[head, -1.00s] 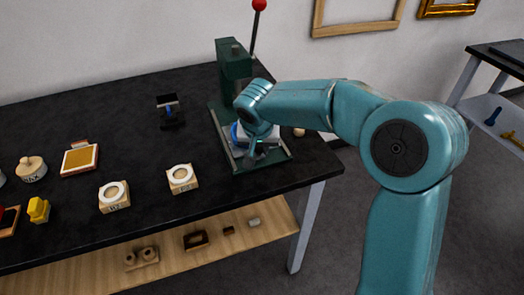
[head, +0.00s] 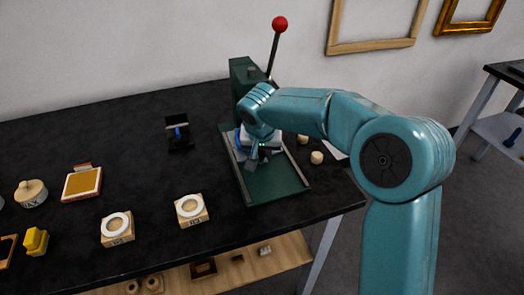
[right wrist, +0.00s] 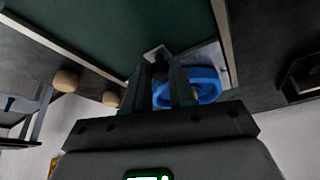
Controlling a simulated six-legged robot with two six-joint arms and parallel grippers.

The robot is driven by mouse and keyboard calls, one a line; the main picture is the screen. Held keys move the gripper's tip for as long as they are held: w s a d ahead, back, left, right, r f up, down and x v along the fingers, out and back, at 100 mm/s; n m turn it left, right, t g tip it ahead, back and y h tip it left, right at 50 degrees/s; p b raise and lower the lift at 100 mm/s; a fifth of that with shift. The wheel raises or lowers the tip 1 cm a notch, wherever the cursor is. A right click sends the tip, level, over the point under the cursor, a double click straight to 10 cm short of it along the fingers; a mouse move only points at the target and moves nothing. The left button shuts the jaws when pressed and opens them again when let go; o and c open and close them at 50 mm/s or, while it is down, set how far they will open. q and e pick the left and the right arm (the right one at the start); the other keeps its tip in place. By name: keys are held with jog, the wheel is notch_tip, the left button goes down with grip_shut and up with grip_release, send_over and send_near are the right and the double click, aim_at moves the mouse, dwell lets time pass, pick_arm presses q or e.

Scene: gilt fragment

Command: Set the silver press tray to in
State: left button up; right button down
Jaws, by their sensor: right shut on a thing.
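The green press (head: 243,75) stands at the back right of the black table, with a red-knobbed lever (head: 279,24). The silver press tray (head: 243,138) sits on its rails at the back, close to the press column, and bears a blue round part (head: 239,141). The tray (right wrist: 212,52) and the blue part (right wrist: 205,86) show in the right wrist view. My right gripper (head: 257,153) is shut at the tray's front, on its handle; the fingers (right wrist: 175,82) hide most of the handle. My left gripper is not in view.
The front of the press base (head: 277,187) is bare. Two round wooden pieces (head: 316,157) lie right of it. Two blocks with white rings (head: 191,209), a yellow pad (head: 83,184) and a dark stand (head: 179,133) are to the left.

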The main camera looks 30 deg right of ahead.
jog(key=shift+w+r, duration=0.1)
jog(key=shift+w, duration=0.15)
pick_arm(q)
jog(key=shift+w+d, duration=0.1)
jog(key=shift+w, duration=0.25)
pick_arm(e)
jog(key=shift+d+r, duration=0.1)
jog(key=shift+r, duration=0.05)
jog(key=shift+w, duration=0.1)
jog(key=c, duration=0.9)
grip_release()
